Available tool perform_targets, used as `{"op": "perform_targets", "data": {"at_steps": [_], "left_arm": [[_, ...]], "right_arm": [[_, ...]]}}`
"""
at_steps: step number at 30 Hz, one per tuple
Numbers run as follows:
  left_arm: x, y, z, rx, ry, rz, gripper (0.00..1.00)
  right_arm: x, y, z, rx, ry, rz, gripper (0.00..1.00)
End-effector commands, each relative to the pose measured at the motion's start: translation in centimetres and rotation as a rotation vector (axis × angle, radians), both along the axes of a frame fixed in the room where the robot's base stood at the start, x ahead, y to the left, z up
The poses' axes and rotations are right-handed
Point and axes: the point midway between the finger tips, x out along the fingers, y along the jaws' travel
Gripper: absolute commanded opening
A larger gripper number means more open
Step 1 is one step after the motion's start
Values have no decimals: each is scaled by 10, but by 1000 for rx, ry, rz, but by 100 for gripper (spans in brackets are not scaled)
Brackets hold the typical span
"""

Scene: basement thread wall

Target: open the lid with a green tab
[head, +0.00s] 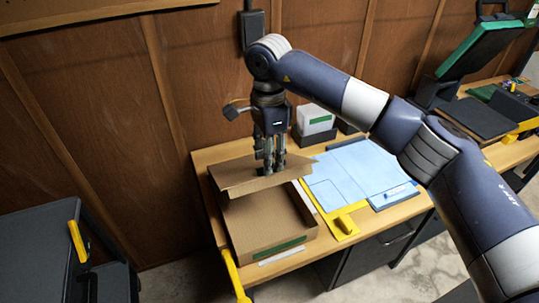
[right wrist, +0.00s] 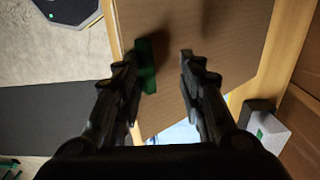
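A brown cardboard box (head: 268,222) sits near the table's left end, with a green strip (head: 280,246) on its front edge. A green tab (right wrist: 147,68) shows at the cardboard's edge, partly behind the left finger. My left gripper is out of view.
A white box (head: 314,120) stands behind. The wooden wall (head: 110,110) is close at the back. A black case (head: 40,255) stands at left.

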Motion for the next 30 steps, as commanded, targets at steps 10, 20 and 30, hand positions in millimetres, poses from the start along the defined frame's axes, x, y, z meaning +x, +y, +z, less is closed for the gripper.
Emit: {"op": "perform_targets", "data": {"at_steps": [10, 20, 30], "left_arm": [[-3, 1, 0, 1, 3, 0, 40], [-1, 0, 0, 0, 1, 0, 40], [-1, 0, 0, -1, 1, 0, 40]], "right_arm": [[2, 1, 2, 4, -6, -2, 30], [0, 0, 59, 3, -9, -1, 30], [-3, 0, 115, 2, -5, 0, 30]]}}
